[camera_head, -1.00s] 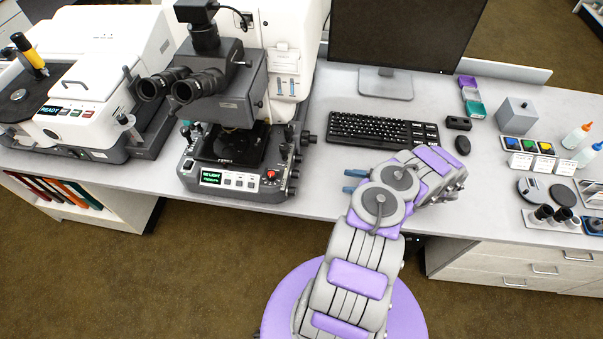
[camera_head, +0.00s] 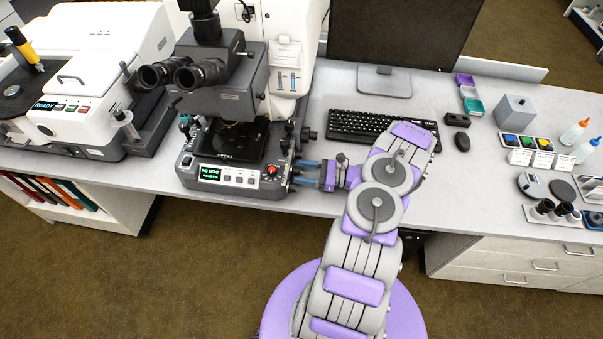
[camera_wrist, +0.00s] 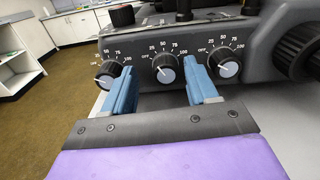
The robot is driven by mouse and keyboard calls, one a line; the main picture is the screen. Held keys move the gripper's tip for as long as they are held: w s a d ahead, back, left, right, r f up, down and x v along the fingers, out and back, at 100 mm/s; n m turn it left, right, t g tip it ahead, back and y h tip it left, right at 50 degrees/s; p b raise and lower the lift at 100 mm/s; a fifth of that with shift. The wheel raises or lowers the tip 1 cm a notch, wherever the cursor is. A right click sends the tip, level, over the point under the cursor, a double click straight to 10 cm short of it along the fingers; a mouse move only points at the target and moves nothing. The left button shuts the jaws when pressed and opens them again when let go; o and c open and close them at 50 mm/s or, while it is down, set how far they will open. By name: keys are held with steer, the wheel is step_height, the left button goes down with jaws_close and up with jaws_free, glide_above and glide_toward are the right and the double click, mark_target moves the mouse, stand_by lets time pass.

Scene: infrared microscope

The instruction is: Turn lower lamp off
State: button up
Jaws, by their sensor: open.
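The microscope (camera_head: 225,95) stands on the bench, left of my arm. In the wrist view its side panel carries a left knob (camera_wrist: 108,74), a middle knob (camera_wrist: 165,69) and a right knob (camera_wrist: 226,62), each black with a pale face and a scale up to 100. I cannot read which one is the lower lamp's. My gripper (camera_head: 297,172) is open at the microscope's right side. In the wrist view its blue fingers (camera_wrist: 160,77) stand either side of the middle knob, with nothing held between them. I cannot tell whether they touch it.
A larger black focus knob (camera_wrist: 300,50) juts out right of the dials. The keyboard (camera_head: 365,127) lies behind my arm, with the monitor (camera_head: 395,35) beyond. The microscope's front has a small green-lit display (camera_head: 210,174) and a red knob (camera_head: 271,170).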

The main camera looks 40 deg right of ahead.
steer(key=shift+w+f, duration=0.1)
steer(key=shift+w, duration=0.1)
steer(key=shift+d+f, duration=0.15)
steer(key=shift+d, duration=0.55)
steer(key=shift+a+r, duration=0.2)
steer(key=shift+a, duration=0.55)
steer(key=c, duration=0.5)
steer(key=shift+d+f, duration=0.1)
steer(key=shift+d, duration=0.2)
steer(key=c, duration=0.6)
